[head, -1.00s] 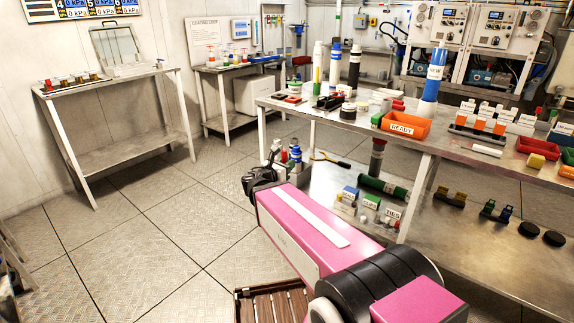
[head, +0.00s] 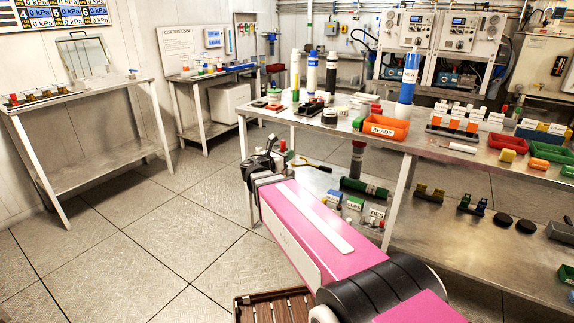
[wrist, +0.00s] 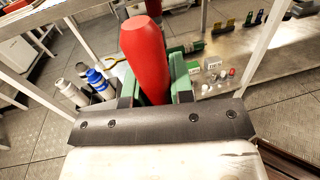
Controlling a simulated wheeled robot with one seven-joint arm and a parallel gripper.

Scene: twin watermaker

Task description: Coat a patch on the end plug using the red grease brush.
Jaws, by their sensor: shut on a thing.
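My gripper (wrist: 154,84) is shut on the red grease brush (wrist: 147,48). In the wrist view its thick red handle stands up between the green fingers, and its bristles are hidden. In the head view, my gripper (head: 265,163) is in front of the left end of the long steel bench, about level with the lower shelf, and the brush is hard to make out there. I cannot tell which thing is the end plug among the small parts on the bench.
The long steel bench (head: 340,127) carries upright tubes and an orange READY bin (head: 385,130). Its lower shelf (head: 450,245) holds several small parts. A side table (head: 90,100) stands left, and a coating table (head: 205,80) at the back. The floor (head: 150,215) between is clear.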

